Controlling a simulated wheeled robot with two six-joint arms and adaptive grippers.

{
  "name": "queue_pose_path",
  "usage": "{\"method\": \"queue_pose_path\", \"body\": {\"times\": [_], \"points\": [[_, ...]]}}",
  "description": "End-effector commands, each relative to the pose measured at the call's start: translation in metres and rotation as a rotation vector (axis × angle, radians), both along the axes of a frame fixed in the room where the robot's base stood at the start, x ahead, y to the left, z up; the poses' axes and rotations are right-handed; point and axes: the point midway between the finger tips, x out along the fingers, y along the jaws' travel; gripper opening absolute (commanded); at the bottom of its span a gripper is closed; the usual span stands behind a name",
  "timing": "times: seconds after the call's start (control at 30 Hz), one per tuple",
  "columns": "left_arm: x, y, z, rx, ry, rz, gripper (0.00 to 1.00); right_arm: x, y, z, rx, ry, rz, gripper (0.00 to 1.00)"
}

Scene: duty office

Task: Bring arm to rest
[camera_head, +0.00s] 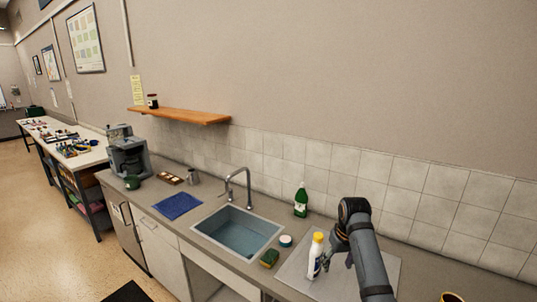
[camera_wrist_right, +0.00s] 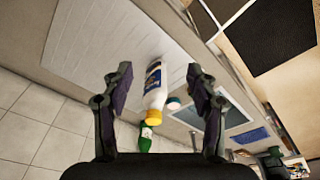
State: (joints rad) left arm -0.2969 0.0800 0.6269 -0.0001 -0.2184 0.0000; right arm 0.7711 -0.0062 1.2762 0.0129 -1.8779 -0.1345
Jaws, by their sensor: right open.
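My right gripper (camera_head: 337,262) is over the drainboard at the right of the counter. It is open, and its fingers (camera_wrist_right: 160,88) stand apart in the right wrist view with no object held. A white bottle with a yellow cap (camera_head: 315,256) stands upright on the drainboard just left of the gripper. The same white bottle (camera_wrist_right: 154,85) shows beyond and between the fingers in the right wrist view. I cannot tell the exact gap between them. My left gripper is not in view.
The sink (camera_head: 238,232), a sponge (camera_head: 270,258), a small round tub (camera_head: 286,241) and a green bottle (camera_head: 301,200) are left of the drainboard (camera_head: 302,278). A blue cloth (camera_head: 178,206) and a coffee machine (camera_head: 128,156) stand farther left. A shelf (camera_head: 180,116) juts from the wall.

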Motion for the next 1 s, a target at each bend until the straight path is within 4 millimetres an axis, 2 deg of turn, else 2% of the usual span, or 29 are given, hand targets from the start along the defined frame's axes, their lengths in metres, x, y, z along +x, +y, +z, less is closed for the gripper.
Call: {"method": "queue_pose_path", "body": {"times": [0.1,0.27,0.37,0.5,0.6,0.7,0.9,1.0], "points": [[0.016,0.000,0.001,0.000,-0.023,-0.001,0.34,-0.020,-0.007,-0.028,-0.007,-0.006,-0.019,0.59],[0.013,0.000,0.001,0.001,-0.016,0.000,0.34,-0.056,-0.016,-0.067,-0.021,-0.025,-0.043,0.59],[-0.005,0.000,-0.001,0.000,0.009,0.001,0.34,-0.091,-0.023,-0.094,-0.034,-0.042,-0.060,0.59],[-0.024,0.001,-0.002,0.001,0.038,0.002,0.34,-0.159,-0.032,-0.123,-0.057,-0.073,-0.078,0.59],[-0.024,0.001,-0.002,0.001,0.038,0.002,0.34,-0.198,-0.034,-0.130,-0.068,-0.094,-0.082,0.59],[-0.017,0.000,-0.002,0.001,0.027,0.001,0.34,-0.229,-0.035,-0.131,-0.075,-0.109,-0.082,0.59],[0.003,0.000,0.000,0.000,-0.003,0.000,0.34,-0.277,-0.034,-0.124,-0.079,-0.132,-0.077,0.59],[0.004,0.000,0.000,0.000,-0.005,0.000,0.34,-0.297,-0.032,-0.118,-0.080,-0.141,-0.074,0.59]]}}
